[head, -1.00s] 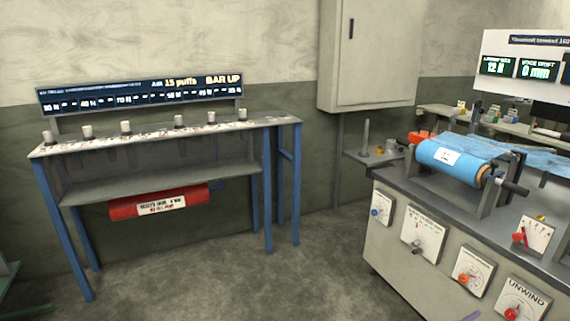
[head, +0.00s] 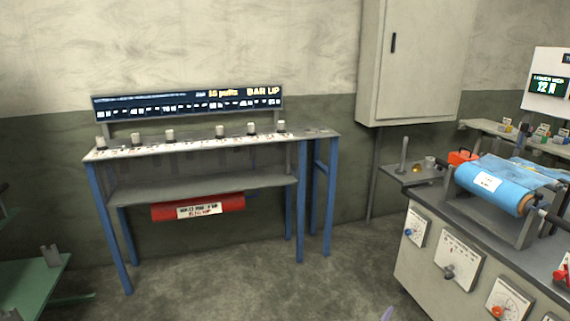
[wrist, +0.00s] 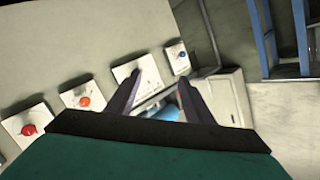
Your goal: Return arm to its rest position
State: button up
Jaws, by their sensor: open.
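My gripper (wrist: 160,100) shows in the wrist view with its two dark fingers spread apart. It is open, and nothing is held between the fingers. Beyond the fingers, the grey machine's front panel shows tilted, with white control plates and red, orange and blue knobs. The blue film roll (wrist: 166,113) shows small between the fingers, well away from them. In the head view only a small purple tip (head: 386,313) shows at the bottom edge, perhaps part of my gripper. The rest of my arm is out of the head view.
The grey machine (head: 425,265) with a blue film roll (head: 487,183) stands at the right. A blue-legged bench (head: 210,188) with a red cylinder (head: 165,212) under it stands against the wall. A cabinet (head: 415,65) hangs at the back. A green table (head: 30,285) is at the left. The floor between is clear.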

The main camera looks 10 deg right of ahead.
jog(key=w+a+f+n+y+p, duration=0.1)
jog(key=w+a+n+y, duration=0.1)
jog(key=a, duration=0.4)
jog(key=w+a+f+n+y+p, duration=0.1)
jog(key=w+a+f+n+y, duration=0.1)
jog(key=a, duration=0.3)
jog(key=s+a+f+n+g+y+p, duration=0.2)
jog(key=a+f+n+y, duration=0.2)
jog(key=a, duration=0.8)
jog(key=s+a+f+n+g+y+p, duration=0.1)
jog(key=s+a+f+n+y+p, duration=0.25)
jog(key=a, duration=0.95)
jog(key=s+a+f+n+g+y, duration=0.1)
jog(key=s+a+f+n+g, duration=0.35)
jog(key=s, duration=0.65)
jog(key=s+d+r+g, duration=0.1)
jog(key=s+g, duration=0.7)
jog(key=s, duration=0.8)
jog(key=shift+r+g+h+b, duration=0.35)
jog(key=shift+r+b, duration=0.1)
jog(key=shift+s+d, duration=0.1)
